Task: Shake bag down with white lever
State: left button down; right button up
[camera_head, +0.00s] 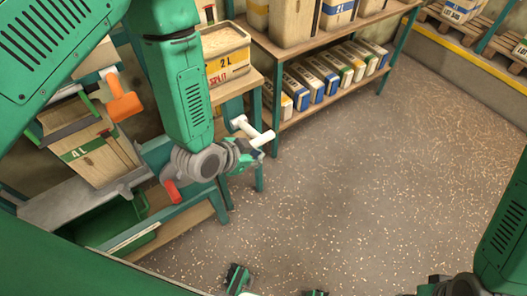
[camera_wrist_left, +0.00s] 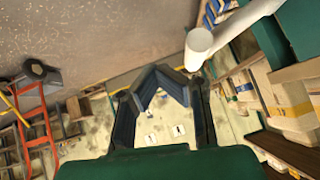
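The white lever (camera_head: 250,130) is a T-shaped handle beside the wooden bench. It also shows large in the left wrist view (camera_wrist_left: 205,45), at the upper right. My left gripper (camera_head: 245,156) is just below and left of the lever in the head view. Its fingers (camera_wrist_left: 158,76) look closed together in the wrist view, with the lever outside them. I cannot tell whether they touch it. A tan container marked 4 L (camera_head: 100,158) sits tilted at the left; I cannot tell if it is the bag.
An orange handle (camera_head: 123,98) and a red handle (camera_head: 172,192) are near my left arm. A shelf with several bags (camera_head: 325,72) stands behind. The floor (camera_head: 350,190) at the centre is clear.

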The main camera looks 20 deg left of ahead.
pick_arm(q)
jog(key=v, duration=0.4)
jog(key=shift+s+a, duration=0.1)
jog(key=shift+a, duration=0.1)
jog(key=shift+d, duration=0.35)
jog(key=shift+a, duration=0.3)
jog(key=s+a+f+n+g+y, duration=0.2)
jog(key=s+a, duration=0.4)
jog(key=s, duration=0.4)
jog(key=s+a+f+n+g+y, duration=0.2)
jog(key=s+a+f+n+g, duration=0.3)
jog(key=s, duration=0.5)
jog(key=shift+s+a+f+n+g, duration=0.2)
jog(key=shift+s+a+n+g, duration=0.15)
jog(key=shift+a, duration=0.4)
